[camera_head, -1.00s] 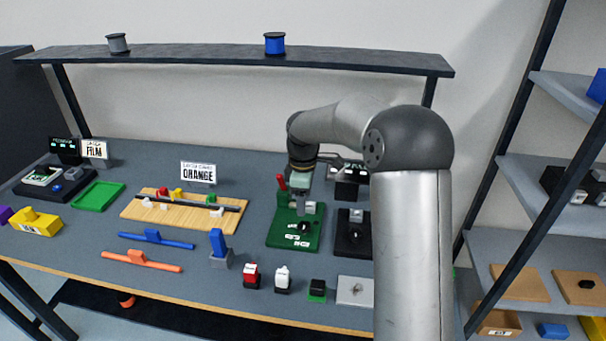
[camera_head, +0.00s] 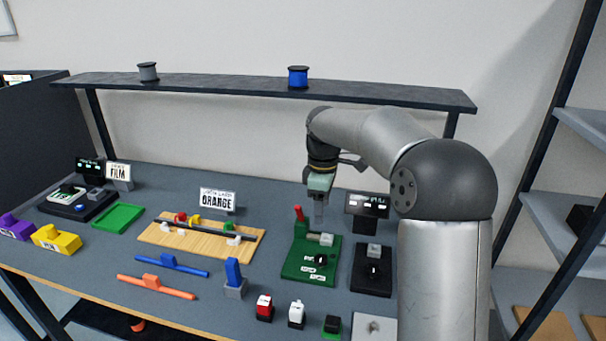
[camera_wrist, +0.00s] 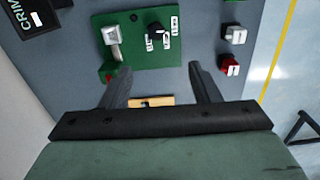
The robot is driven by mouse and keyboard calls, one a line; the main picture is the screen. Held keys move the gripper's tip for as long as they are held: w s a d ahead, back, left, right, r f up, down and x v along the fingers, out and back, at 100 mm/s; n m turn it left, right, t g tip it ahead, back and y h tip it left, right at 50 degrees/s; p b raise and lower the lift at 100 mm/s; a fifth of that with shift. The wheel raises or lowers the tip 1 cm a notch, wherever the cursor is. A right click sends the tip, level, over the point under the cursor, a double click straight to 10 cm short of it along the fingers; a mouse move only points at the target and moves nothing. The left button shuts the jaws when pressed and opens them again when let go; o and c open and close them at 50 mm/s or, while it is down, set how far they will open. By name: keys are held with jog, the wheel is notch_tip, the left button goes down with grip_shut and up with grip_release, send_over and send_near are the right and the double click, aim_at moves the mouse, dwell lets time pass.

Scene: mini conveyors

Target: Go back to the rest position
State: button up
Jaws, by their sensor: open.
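My gripper (camera_head: 319,212) is raised above the back of the green fixture board (camera_head: 300,271) in the head view. In the wrist view my gripper (camera_wrist: 160,85) has its two fingers spread well apart with nothing between them. The green board (camera_wrist: 130,25) lies below and beyond the fingers there. It carries a red-handled part (camera_head: 299,214), a grey block and a black knob (camera_head: 320,259). My arm hides part of the table at the right.
A dark shelf (camera_head: 260,91) with two spools spans the back. A black device (camera_head: 372,270) and a display (camera_head: 367,204) stand right of the board. A wooden board (camera_head: 190,246), bars, and small red and white blocks lie left and in front.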

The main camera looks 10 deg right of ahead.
jog(key=s+f+m, duration=0.3)
jog(key=s+m, duration=0.3)
jog(key=s, duration=1)
jog(key=s+f+m, duration=0.3)
jog(key=s+m, duration=0.4)
jog(key=s, duration=1)
jog(key=shift+s+a+f, duration=0.15)
jog(key=shift+a+f, duration=0.1)
